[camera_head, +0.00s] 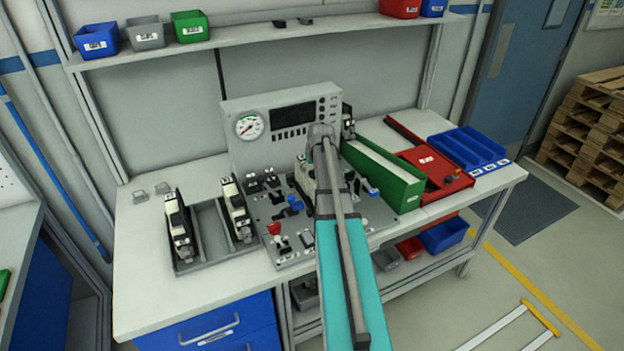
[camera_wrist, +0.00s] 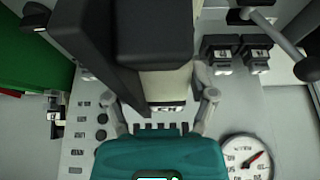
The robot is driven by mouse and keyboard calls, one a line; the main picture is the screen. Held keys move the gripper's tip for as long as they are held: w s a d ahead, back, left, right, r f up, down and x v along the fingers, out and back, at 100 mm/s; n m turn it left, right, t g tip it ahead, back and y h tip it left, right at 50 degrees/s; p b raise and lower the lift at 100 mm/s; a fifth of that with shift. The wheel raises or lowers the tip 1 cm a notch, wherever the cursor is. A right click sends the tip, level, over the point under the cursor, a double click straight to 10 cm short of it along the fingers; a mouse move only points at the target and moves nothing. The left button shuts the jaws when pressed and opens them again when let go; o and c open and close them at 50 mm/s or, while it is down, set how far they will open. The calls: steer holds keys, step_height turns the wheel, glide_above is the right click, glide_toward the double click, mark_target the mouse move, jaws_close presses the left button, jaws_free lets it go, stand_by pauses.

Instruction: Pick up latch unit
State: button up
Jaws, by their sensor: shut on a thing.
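In the wrist view, my gripper (camera_wrist: 163,108) has a finger on each side of a latch unit (camera_wrist: 165,84) with a pale body and a black upper part, and is shut on it. In the head view, my arm hides the gripper and most of this unit; a pale part of it (camera_head: 303,178) shows left of the arm, over the test panel. Whether it touches the panel cannot be told. Two similar black-and-white units, a left one (camera_head: 179,226) and a right one (camera_head: 235,210), stand in a grey tray (camera_head: 210,228) at left.
The panel's upright console (camera_head: 265,107) has a gauge (camera_head: 249,126) and a dark screen. Switches and levers crowd its sloping face. A green bin (camera_head: 407,193), a red tray (camera_head: 455,190) and a blue tray (camera_head: 440,145) stand at right. The bench's front left is clear.

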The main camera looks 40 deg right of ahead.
steer(key=shift+r, duration=0.1)
step_height(320, 180, up, 3)
steer(key=p, duration=0.3)
steer(key=s+a+r+p, duration=0.1)
steer(key=r+p, duration=0.1)
steer(key=s+r+p, duration=0.2)
steer(key=s+a+r+p, duration=0.1)
steer(key=r+p, duration=0.1)
steer(key=shift+s+a+r, duration=0.15)
steer(key=shift+s+a, duration=0.1)
steer(key=shift+a, duration=0.05)
steer(key=s+a+r+p, duration=0.3)
steer(key=s+a+p, duration=0.1)
steer(key=s, duration=0.3)
steer(key=shift+s+a+r, duration=0.15)
steer(key=shift+s+r, duration=0.1)
steer(key=shift+s, duration=0.05)
step_height(320, 180, up, 4)
steer(key=p, duration=0.4)
stand_by(0.3)
stand_by(0.4)
